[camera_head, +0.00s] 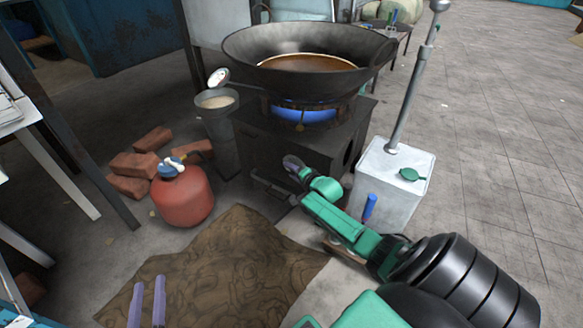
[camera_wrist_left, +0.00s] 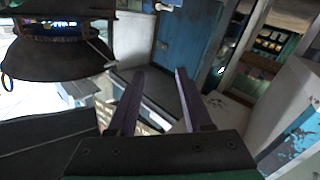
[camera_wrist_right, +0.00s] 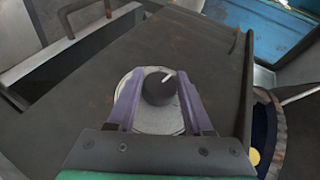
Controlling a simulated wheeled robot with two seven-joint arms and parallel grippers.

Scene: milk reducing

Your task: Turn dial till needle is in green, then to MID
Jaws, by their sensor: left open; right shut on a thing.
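The mark points up and right in the right wrist view. My right gripper (camera_wrist_right: 158,78) has its purple fingers on both sides of the dial and is shut on it. In the head view this gripper (camera_head: 294,166) is at the stove's front. A round white gauge (camera_head: 218,78) stands left of the wok; its needle is too small to read. My left gripper (camera_head: 149,285) is open and empty above the brown mat.
The wok (camera_head: 330,42) with brown liquid sits on the stove (camera_head: 260,150) over a blue flame (camera_head: 305,113). A red gas cylinder (camera_head: 182,195) and bricks (camera_head: 130,175) lie left. A white canister (camera_head: 393,180) stands right, close to my right arm.

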